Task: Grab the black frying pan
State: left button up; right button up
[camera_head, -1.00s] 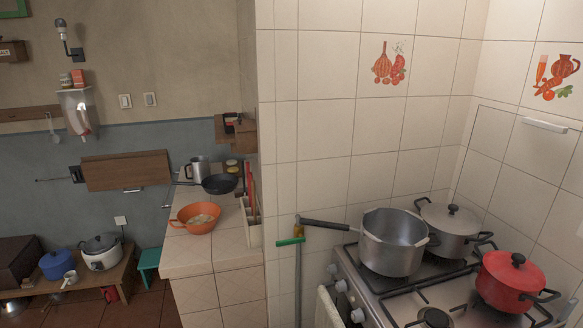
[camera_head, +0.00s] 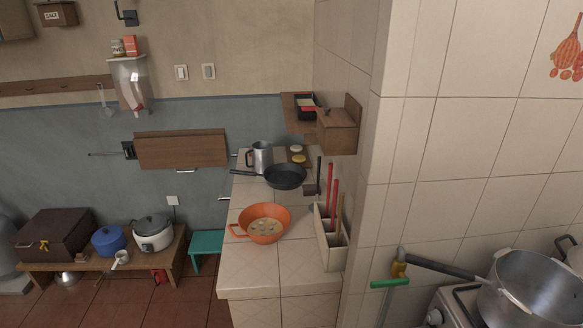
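The black frying pan (camera_head: 286,178) sits on the tiled counter (camera_head: 290,277) near its back, with its handle pointing left. A grey metal mug (camera_head: 261,158) stands just behind it. An orange bowl (camera_head: 265,223) with something pale inside is on the counter in front of the pan. Neither of my grippers shows in the head view, and nothing is seen touching the pan.
A utensil holder (camera_head: 330,240) with long handles stands at the counter's right edge, by the tiled wall. A stove with a large pot (camera_head: 533,290) is at right. Floor (camera_head: 110,296) is open at lower left.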

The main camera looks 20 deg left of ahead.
aim_at(282, 176)
jog(key=j+z, duration=0.3)
jog(key=j, duration=1.05)
jog(key=j+z, duration=0.25)
jog(key=j, duration=1.1)
jog(key=j+z, duration=0.4)
jog(key=j, duration=1.4)
